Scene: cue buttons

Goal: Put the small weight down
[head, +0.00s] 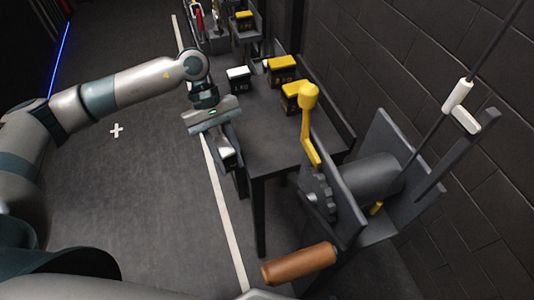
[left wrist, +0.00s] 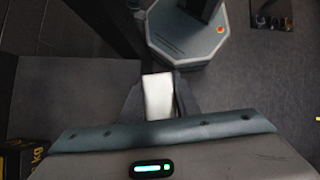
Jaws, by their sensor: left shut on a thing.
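My left gripper (head: 229,163) is shut on a small white-topped weight (head: 226,148), just off the left edge of the dark table (head: 280,135). In the left wrist view the white top of the weight (left wrist: 158,97) shows between the fingers (left wrist: 158,103), with the table surface (left wrist: 75,95) to its left. Its lower part is mostly hidden, and I cannot tell its exact height against the tabletop. Another white-topped black weight marked 1 KG (head: 238,82) stands on the table behind the gripper. My right gripper is not in view.
Two yellow-topped weights (head: 283,72) (head: 291,98) stand at the back of the table. A winch with a yellow lever (head: 308,110), a drum (head: 362,182) and a brown handle (head: 300,264) stands at the right. The table's front middle is clear. A brick wall (head: 440,70) bounds the right.

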